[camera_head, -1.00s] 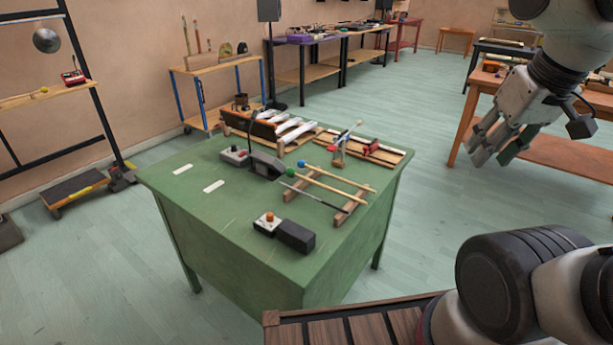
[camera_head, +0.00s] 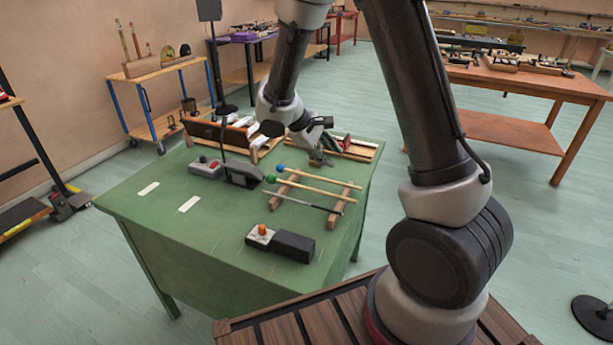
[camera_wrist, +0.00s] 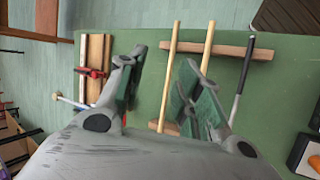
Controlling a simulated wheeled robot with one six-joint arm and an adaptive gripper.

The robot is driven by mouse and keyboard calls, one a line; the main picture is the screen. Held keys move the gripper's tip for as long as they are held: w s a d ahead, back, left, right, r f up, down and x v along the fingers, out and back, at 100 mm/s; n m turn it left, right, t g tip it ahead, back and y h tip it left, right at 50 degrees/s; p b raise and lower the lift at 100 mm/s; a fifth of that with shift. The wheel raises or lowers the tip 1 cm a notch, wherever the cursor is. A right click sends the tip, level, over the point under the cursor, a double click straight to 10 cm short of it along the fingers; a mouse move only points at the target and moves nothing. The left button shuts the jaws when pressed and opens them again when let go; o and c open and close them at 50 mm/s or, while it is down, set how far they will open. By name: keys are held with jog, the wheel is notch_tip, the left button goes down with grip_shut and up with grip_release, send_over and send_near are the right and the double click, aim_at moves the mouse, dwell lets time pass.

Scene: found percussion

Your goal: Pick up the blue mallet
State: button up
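The blue mallet (camera_head: 318,186) has a blue ball head and a light wooden stick; it lies across a wooden rack (camera_head: 346,201) on the green table. The green-headed mallet (camera_head: 308,195) lies beside it, with a dark slim rod (camera_head: 310,205) on the near side. My gripper (camera_head: 321,160) is just beyond the blue mallet, above the table. In the wrist view my gripper (camera_wrist: 164,62) is open and empty. The blue mallet's stick (camera_wrist: 169,70) appears between the fingers; its head is hidden there. I cannot tell the height gap.
A wooden block with a red clamp (camera_head: 358,147) lies beyond my gripper. A grey box with a red button (camera_head: 206,167) and a black pedal-like piece (camera_head: 242,172) stand left of the rack. A box with an orange knob (camera_head: 262,235) sits in front. The table's left part is mostly clear.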

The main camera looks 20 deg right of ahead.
jog(key=n, duration=0.1)
send_near(329, 180)
jog(key=shift+h, duration=0.3)
jog(key=x, duration=0.8)
jog(key=shift+s+d+f, duration=0.1)
jog(key=shift+f, duration=0.4)
jog(key=shift+c, duration=0.2)
grip_shut()
